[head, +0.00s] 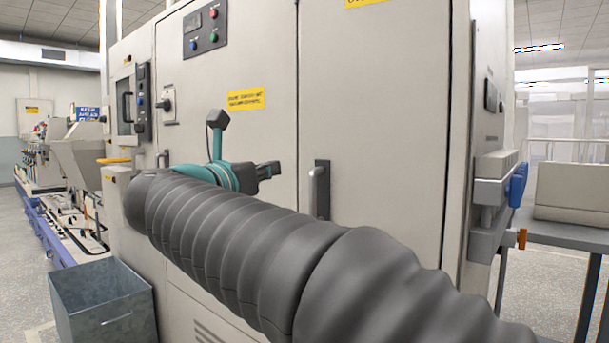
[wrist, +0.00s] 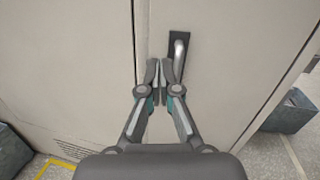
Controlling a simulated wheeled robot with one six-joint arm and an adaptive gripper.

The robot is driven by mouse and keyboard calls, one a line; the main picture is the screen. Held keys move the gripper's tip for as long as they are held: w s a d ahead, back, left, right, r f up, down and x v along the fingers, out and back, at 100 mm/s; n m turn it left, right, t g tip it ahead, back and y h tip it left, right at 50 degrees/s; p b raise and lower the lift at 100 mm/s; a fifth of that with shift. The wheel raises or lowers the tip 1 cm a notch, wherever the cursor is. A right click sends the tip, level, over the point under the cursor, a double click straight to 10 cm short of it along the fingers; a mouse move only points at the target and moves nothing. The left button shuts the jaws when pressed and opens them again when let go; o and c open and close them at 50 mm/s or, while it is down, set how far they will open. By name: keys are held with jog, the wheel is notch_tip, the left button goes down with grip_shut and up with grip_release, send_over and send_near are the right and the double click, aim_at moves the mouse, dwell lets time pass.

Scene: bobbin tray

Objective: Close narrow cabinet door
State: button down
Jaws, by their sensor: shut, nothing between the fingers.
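The cabinet door (head: 375,120) is a tall pale panel with a dark upright handle (head: 318,190) near its left edge. It looks flush or nearly flush with the panel to its left; I cannot tell whether a small gap stands at the seam. My gripper (head: 270,170) is shut and empty, a little left of the handle. In the wrist view the door (wrist: 215,80) fills the middle and right. The fingertips (wrist: 157,70) show beside the handle (wrist: 180,55), just left of it. I cannot tell whether they touch the door.
The wider left panel (head: 220,130) carries a button plate (head: 205,27) and a yellow label (head: 246,99). A metal bin (head: 103,305) stands on the floor at lower left. A bench (head: 570,220) stands at right. My dark sleeved arm hides the lower cabinet front.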

jog(key=a+f+m+g, duration=0.1)
jog(key=f+m, duration=0.1)
jog(key=p, duration=0.2)
send_near(310, 169)
jog(key=shift+h, duration=0.4)
jog(key=x, duration=0.7)
jog(key=shift+w+f, duration=0.1)
jog(key=shift+f, duration=0.15)
jog(key=shift+w+d, duration=0.1)
jog(key=shift+w, duration=0.3)
jog(key=shift+w+d+g+h+p, duration=0.2)
jog(key=shift+w+d, duration=0.15)
jog(key=shift+w, duration=0.25)
jog(key=shift+w+d+g+h+p, duration=0.15)
jog(key=shift+w+d, duration=0.15)
jog(key=shift+w, duration=0.35)
jog(key=shift+w+d+m+h, duration=0.2)
jog(key=shift+w+m+h, duration=0.15)
jog(key=shift+w+m, duration=0.05)
jog(key=shift+r, duration=0.1)
jog(key=shift+d, duration=0.1)
